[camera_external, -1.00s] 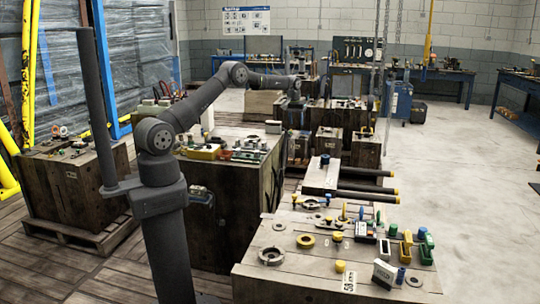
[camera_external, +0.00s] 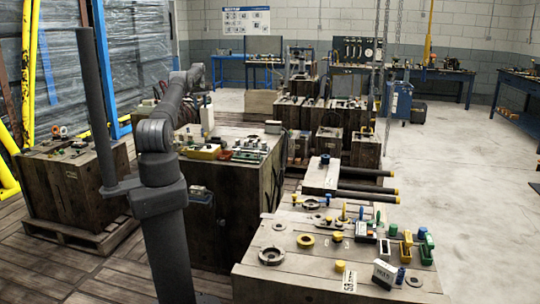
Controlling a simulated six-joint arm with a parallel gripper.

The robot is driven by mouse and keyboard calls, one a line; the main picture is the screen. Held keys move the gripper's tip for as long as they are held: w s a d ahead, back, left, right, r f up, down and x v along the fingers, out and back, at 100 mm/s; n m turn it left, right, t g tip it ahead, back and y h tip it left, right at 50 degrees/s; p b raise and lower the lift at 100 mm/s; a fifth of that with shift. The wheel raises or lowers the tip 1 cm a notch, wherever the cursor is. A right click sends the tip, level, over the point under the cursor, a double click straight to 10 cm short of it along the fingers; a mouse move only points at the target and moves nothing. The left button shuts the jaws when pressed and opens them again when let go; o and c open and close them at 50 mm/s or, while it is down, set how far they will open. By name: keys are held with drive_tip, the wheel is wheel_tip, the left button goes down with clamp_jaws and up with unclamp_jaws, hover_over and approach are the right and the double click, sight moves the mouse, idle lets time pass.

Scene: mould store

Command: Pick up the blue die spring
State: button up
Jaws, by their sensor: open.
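A small blue upright cylinder (camera_external: 401,275) stands on the near right wooden block, right beside a white box; it looks like the blue die spring, but it is too small to be sure. My gripper (camera_external: 202,88) is at the far end of my arm, over the left-middle block and well away from the blue cylinder. It is small and partly hidden by my forearm; its fingers are hard to make out. It is open, and I see nothing held.
The near block (camera_external: 250,285) is crowded with rings, a white box (camera_external: 384,273), and yellow and green parts. Dark bars (camera_external: 365,190) with yellow ends jut out behind it. The left-middle block (camera_external: 230,215) carries several small parts. The floor at right is clear.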

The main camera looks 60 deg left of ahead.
sight(202, 130)
wheel_tip(202, 130, down, 17)
drive_tip(key=shift+r, duration=0.2)
clamp_jaws()
idle(0.4)
